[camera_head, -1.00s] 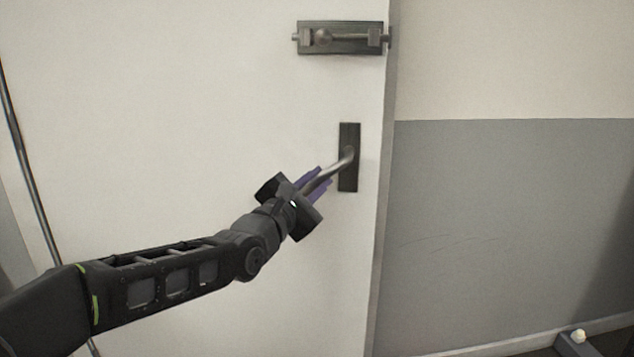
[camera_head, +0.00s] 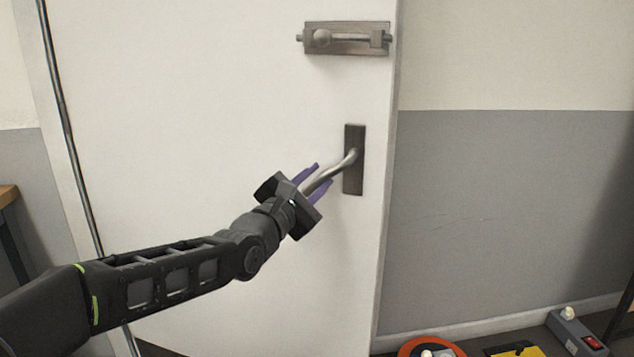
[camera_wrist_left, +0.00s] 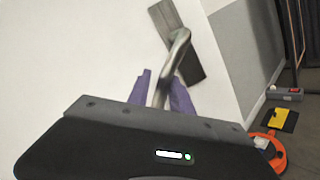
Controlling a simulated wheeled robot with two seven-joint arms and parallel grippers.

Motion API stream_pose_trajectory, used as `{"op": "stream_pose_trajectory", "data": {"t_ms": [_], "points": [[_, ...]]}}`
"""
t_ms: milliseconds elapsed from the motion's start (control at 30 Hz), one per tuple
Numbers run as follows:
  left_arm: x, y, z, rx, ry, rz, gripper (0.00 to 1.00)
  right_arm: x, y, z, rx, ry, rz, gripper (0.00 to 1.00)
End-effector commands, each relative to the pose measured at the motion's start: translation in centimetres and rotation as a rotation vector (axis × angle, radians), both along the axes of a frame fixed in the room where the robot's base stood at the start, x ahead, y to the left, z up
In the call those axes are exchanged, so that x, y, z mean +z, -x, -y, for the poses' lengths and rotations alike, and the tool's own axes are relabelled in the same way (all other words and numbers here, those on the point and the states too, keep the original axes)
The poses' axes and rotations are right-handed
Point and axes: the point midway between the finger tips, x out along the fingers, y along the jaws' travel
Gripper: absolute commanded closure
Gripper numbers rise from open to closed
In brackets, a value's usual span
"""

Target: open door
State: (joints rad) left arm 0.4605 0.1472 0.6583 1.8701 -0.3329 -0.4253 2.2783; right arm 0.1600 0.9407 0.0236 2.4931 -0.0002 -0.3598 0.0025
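The white door (camera_head: 230,100) stands ajar, its right edge clear of the grey-and-cream wall behind. A dark handle plate (camera_head: 354,175) near that edge carries a metal lever handle (camera_head: 338,170) that slants down to the left. The lever also shows in the left wrist view (camera_wrist_left: 177,50). My left gripper (camera_head: 318,178) has its purple fingers on either side of the lever, spread with a small gap; the lever lies between them. A slide bolt (camera_head: 345,39) is mounted above the handle. My right gripper is in neither view.
On the floor at the lower right lie an orange round object (camera_head: 430,347), a yellow-and-black item (camera_head: 515,349) and a grey power box (camera_head: 578,332) with a red switch. A wooden-topped piece of furniture (camera_head: 8,194) stands at the left edge.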

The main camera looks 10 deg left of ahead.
Motion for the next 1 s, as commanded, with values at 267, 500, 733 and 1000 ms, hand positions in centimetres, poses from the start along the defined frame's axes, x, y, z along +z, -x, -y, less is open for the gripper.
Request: {"op": "stream_pose_trajectory", "data": {"t_ms": [267,500,733,1000], "points": [[-0.2,0.0,0.1,-0.003,-0.003,-0.004,0.61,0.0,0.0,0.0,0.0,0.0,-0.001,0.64],[-0.2,0.5,0.0,-0.002,-0.006,-0.003,0.61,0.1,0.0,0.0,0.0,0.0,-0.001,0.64],[-0.3,3.2,-1.0,0.001,-0.008,-0.002,0.61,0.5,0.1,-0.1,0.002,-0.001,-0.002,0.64],[-0.8,6.8,-2.1,0.0,-0.006,-0.003,0.61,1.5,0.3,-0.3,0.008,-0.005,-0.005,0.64]]}}
